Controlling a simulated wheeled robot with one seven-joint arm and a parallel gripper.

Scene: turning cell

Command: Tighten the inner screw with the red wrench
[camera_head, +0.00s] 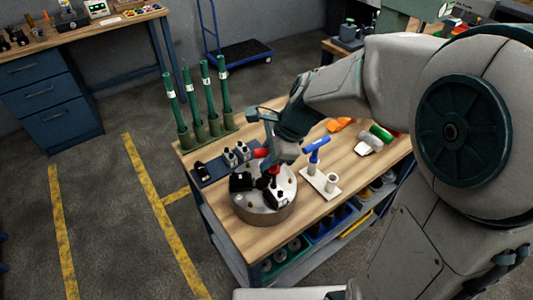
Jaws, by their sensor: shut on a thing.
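The red wrench (261,153) is a T-handle wrench on the workbench side nearest me. My gripper (275,153) is shut on its handle, and one red handle end sticks out to the left. The red shaft (273,171) points down at the round metal chuck (264,212), which lies flat on the bench with black jaw blocks on top. The lower tip of the wrench is at the jaw blocks; I cannot tell whether it is seated in a screw. The inner screw is too small or hidden to make out.
A blue T-handle wrench (315,150) stands in a pale holder (320,184) to the right. Several green posts (197,105) stand along the back left. A dark tray (212,173) with small parts lies behind the chuck. The front left of the wooden bench (222,228) is bare.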

